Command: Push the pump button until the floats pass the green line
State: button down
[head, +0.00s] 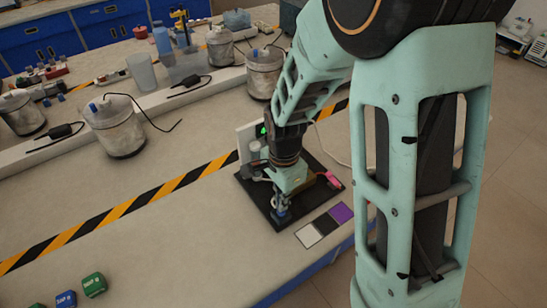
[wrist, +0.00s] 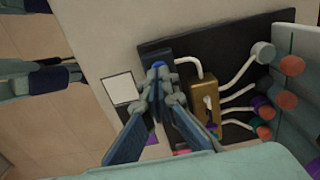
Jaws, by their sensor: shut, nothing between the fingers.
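The pump rig stands on a black base plate (head: 250,190), which also shows in the wrist view (wrist: 240,45). My gripper (head: 281,212) points down at its near end, fingers shut and empty. In the wrist view the fingertips (wrist: 163,82) meet at a small blue part (wrist: 158,65), apparently the pump button; touching or just above cannot be told. White tubes (wrist: 238,72) run from a brass block (wrist: 203,100) towards several round-ended cylinders (wrist: 291,65). A small green mark (head: 262,130) shows beside the upright white panel (head: 245,137).
Striped tape (head: 130,214) crosses the table. Metal canisters (head: 118,128) stand behind on the left; small cubes (head: 93,285) lie at the front left. The left middle is clear.

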dwell(0.3)
notch_tip(320, 180, up, 7)
jog(key=p, duration=0.5)
dwell(0.5)
